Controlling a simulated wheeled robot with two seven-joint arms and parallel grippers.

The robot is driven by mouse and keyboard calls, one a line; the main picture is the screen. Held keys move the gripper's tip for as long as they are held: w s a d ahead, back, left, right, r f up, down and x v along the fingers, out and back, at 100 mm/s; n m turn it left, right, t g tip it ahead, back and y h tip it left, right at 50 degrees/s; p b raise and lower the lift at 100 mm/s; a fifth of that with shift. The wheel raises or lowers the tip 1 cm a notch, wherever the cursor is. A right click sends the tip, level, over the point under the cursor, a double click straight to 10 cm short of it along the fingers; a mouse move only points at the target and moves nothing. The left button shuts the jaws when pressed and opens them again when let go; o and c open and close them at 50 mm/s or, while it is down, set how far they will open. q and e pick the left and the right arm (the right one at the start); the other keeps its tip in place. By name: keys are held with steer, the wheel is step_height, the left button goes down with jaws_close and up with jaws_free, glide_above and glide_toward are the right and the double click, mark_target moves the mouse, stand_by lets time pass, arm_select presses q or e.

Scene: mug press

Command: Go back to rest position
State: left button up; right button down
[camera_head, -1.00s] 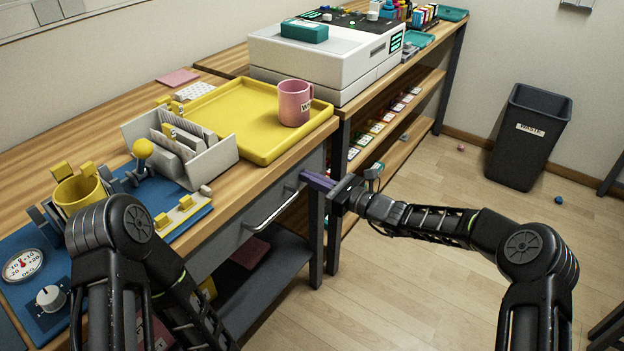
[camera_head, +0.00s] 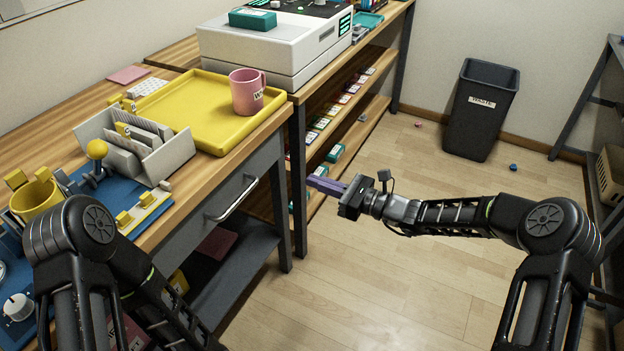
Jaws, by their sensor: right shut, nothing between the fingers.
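My right gripper (camera_head: 324,185) has purple fingers, shut with nothing between them. It is out in front over the floor, to the right of the wooden table's leg and touching nothing that I can see. My left arm is folded at the lower left, in front of the table; its gripper is not in view. A pink mug (camera_head: 246,92) stands upright on the yellow tray (camera_head: 192,112) on the table.
A white machine (camera_head: 262,50) stands behind. A black waste bin (camera_head: 480,112) is at the back right. The floor (camera_head: 400,290) around my right arm is mostly clear.

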stand_by(0.3)
steer(key=s+d+f+n+g+h, duration=0.1)
steer(key=s+f+n+g+h, duration=0.5)
steer(key=s+f, duration=0.65)
steer(key=s+d+f+n+g+h, duration=0.1)
steer(key=s+f+n+g+h, duration=0.15)
steer(key=s+f+n, duration=0.95)
steer(key=s+f+n+h, duration=0.1)
steer(key=s+f+n, duration=0.1)
steer(key=s, duration=0.5)
steer(key=s+f+n+h, duration=0.2)
steer(key=s+f+n, duration=0.1)
steer(key=s, duration=0.4)
step_height(320, 180, up, 17)
steer(key=p, duration=1.6)
steer(key=shift+w+a+f, duration=0.2)
steer(key=shift+a, duration=0.25)
